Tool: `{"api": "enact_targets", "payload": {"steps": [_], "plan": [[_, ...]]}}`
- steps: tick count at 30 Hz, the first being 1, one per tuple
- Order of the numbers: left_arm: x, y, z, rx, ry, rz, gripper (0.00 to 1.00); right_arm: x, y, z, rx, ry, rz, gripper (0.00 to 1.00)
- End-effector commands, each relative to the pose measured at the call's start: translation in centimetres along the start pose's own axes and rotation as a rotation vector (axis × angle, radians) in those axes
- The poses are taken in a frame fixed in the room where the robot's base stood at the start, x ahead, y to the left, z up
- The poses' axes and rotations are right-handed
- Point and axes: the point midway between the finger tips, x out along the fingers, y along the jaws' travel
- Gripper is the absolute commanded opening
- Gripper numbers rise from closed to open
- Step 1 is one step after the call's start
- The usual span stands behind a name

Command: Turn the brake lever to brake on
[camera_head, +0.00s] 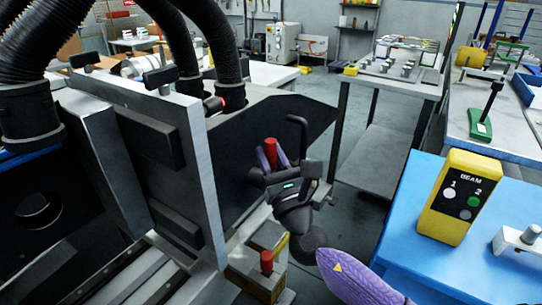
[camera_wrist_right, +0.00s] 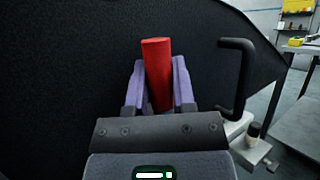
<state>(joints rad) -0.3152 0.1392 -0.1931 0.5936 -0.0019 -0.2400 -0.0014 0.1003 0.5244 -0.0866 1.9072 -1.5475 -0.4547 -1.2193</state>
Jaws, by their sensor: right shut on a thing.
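A red cylindrical grip (camera_head: 271,152), which looks like the handle of the brake lever, stands nearly upright in front of the dark machine side panel. It also shows large in the right wrist view (camera_wrist_right: 157,72), with its top clear of the fingers. My right gripper (camera_head: 272,159) is shut on it, with one purple finger on each side; these fingers also show in the right wrist view (camera_wrist_right: 158,82). The lever's lower part and pivot are hidden behind the gripper. My left gripper is not in view.
A black bent handle (camera_head: 303,135) stands just right of my right gripper. A red knob (camera_head: 266,262) sits on a yellow-edged box below. A blue table (camera_head: 392,241) with a yellow BEAM box (camera_head: 460,196) is at the right. Grey floor lies between.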

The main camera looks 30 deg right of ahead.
Motion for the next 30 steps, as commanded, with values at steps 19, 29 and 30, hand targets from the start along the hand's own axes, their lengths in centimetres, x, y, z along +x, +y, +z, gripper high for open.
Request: {"api": "enact_targets", "payload": {"steps": [19,29,30], "plan": [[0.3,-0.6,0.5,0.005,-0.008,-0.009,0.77,-1.7,0.0,-0.3,-0.002,0.007,0.002,0.67],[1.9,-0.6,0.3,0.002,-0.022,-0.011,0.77,-9.0,0.0,-0.4,-0.001,0.008,0.002,0.67],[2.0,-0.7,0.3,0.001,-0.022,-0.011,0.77,-9.4,0.0,-0.4,-0.001,0.008,0.003,0.67]]}}
